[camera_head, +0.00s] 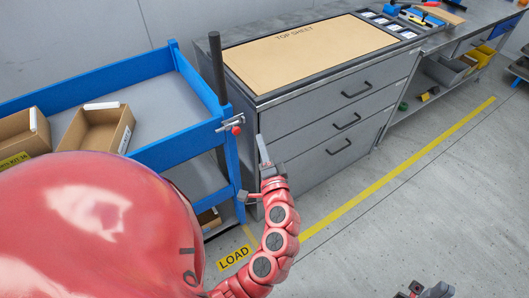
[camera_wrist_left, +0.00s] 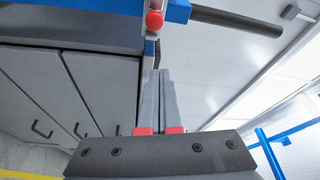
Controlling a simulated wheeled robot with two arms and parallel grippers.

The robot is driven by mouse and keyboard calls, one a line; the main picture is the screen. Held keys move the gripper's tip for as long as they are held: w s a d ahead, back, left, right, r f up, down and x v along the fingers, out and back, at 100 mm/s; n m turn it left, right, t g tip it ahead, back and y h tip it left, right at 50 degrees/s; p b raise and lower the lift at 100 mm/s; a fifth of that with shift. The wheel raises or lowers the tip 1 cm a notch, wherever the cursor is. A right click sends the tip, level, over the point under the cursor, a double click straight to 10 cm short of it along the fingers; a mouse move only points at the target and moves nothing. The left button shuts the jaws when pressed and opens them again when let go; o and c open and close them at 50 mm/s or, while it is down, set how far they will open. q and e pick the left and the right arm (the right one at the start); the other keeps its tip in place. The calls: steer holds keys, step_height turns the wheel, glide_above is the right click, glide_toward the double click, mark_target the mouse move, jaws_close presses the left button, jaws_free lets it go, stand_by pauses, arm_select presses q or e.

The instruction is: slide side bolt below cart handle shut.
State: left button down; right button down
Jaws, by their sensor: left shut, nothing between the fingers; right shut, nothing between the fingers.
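The side bolt (camera_head: 229,122) is a small metal bolt with a red knob (camera_head: 236,130). It sits on the blue corner of the cart (camera_head: 173,150), below the dark upright handle (camera_head: 217,65). The red knob also shows at the top of the left wrist view (camera_wrist_left: 154,20), beyond my fingertips. My left gripper (camera_head: 262,142) is shut and empty, pointing up, just right of and slightly below the bolt, apparently not touching it. How far the bolt is slid is too small to tell. My right gripper (camera_head: 438,290) is shut and partly cut off at the bottom edge.
A grey drawer cabinet (camera_head: 335,130) with a tan top sheet (camera_head: 305,52) stands close behind the bolt. Cardboard boxes (camera_head: 100,128) lie on the cart. A yellow floor line (camera_head: 400,170) and a LOAD label (camera_head: 234,258) mark the floor. Open floor lies to the right.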

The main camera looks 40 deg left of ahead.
arm_select(q)
steer(key=v, duration=0.3)
steer(key=shift+w, duration=0.1)
stand_by(0.4)
